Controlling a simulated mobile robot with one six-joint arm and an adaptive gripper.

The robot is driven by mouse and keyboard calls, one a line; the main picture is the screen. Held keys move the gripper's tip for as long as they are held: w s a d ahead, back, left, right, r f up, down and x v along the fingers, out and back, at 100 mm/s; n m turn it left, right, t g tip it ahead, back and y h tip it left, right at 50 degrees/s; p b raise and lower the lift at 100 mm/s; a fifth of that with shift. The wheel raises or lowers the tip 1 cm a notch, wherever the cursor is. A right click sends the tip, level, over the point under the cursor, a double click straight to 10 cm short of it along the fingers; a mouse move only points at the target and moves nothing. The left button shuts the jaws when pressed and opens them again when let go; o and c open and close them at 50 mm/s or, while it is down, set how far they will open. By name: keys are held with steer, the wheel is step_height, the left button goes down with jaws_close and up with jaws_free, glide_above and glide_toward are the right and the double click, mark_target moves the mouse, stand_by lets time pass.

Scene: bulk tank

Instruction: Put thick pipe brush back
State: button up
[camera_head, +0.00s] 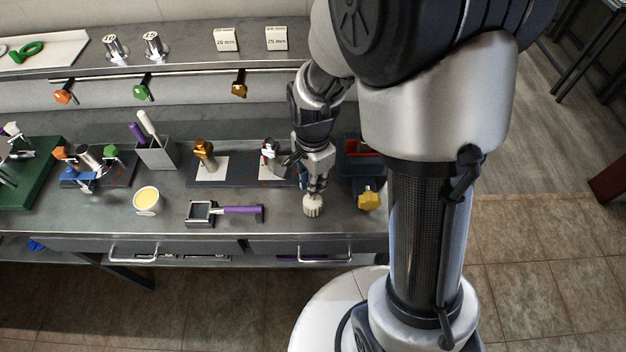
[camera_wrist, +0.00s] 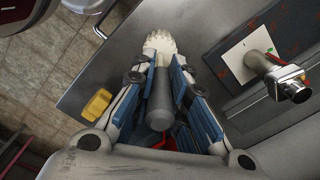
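The thick pipe brush has a white bristle head (camera_wrist: 160,43) and a dark grey handle (camera_wrist: 160,98). My gripper (camera_wrist: 163,62) has its blue-padded fingers closed on both sides of the handle near the bristles. In the head view my gripper (camera_head: 317,178) points down over the front right of the bench, with the white bristles (camera_head: 313,205) below the fingers near the bench edge. I cannot tell whether the bristles touch the bench top. A grey holder (camera_head: 157,154) with a purple-handled and a white-handled tool stands further left.
A yellow knob-like piece (camera_head: 369,201) lies right of the brush, near a dark bin (camera_head: 352,181) with red inside. Metal fittings stand on white plates (camera_head: 211,175) behind.

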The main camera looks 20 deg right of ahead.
steer(key=o, duration=0.5)
steer(key=shift+c, duration=0.2)
step_height(320, 180, up, 12)
steer(key=p, duration=0.4)
steer(key=shift+r, duration=0.25)
steer(key=s+r+n+t, duration=0.4)
steer(key=s+r+n, duration=0.8)
steer(key=s+n, duration=0.3)
steer(key=shift+t, duration=0.3)
step_height(320, 180, down, 2)
steer(key=b, duration=0.2)
steer(key=shift+f+b, duration=0.2)
steer(key=shift+b, duration=0.1)
